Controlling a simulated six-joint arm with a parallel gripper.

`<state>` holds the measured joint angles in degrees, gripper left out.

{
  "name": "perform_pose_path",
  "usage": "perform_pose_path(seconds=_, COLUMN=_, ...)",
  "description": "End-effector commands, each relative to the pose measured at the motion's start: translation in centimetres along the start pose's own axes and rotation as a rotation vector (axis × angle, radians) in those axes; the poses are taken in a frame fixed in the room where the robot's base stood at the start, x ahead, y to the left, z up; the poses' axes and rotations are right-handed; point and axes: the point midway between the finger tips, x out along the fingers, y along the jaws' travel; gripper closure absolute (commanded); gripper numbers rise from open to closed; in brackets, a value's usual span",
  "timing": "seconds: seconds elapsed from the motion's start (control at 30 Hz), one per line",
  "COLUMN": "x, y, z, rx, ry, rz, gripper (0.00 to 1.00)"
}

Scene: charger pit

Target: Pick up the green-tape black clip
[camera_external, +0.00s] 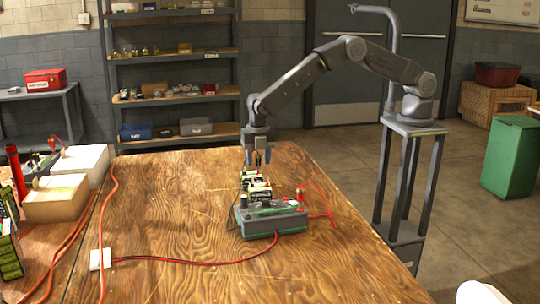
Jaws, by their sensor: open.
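A dark grey charger box (285,225) with a green stripe sits on the wooden table. A small black piece (243,203) stands at its left top corner; I cannot tell if it is the green-tape black clip. A red clip-like part (300,195) stands at its right, with a red cable looping beside it. Small white, green and black battery-like blocks (256,183) stand just behind the charger. My gripper (257,160) points down, open, just above the rearmost blocks. Whether anything is between its fingers is too small to tell.
A red cable runs from the charger to a white block (101,259) at the left. Pale boxes (57,198) and more red cables lie along the left side. The table's right and front areas (330,260) are clear.

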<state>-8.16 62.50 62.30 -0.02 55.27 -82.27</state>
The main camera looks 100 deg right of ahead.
Motion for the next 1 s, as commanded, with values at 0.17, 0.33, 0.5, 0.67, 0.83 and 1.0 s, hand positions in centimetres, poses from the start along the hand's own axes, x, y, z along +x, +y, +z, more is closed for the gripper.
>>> perform_pose_path(seconds=0.17, x=0.88, y=0.04, z=0.00, rx=0.000, ry=-0.001, rz=0.002, gripper=0.53)
perform_pose_path(seconds=0.33, x=0.84, y=0.04, z=-0.01, rx=0.000, ry=-0.001, rz=0.002, gripper=0.58)
perform_pose_path(seconds=0.5, x=0.83, y=0.04, z=-0.01, rx=0.000, ry=0.000, rz=0.002, gripper=0.74)
perform_pose_path(seconds=0.67, x=0.82, y=0.04, z=-0.01, rx=0.000, ry=0.000, rz=0.002, gripper=0.90)
perform_pose_path(seconds=0.83, x=0.81, y=0.04, z=-0.01, rx=0.000, ry=0.000, rz=0.002, gripper=0.97)
perform_pose_path(seconds=1.0, x=0.70, y=0.05, z=-0.01, rx=0.000, ry=0.000, rz=0.002, gripper=0.97)
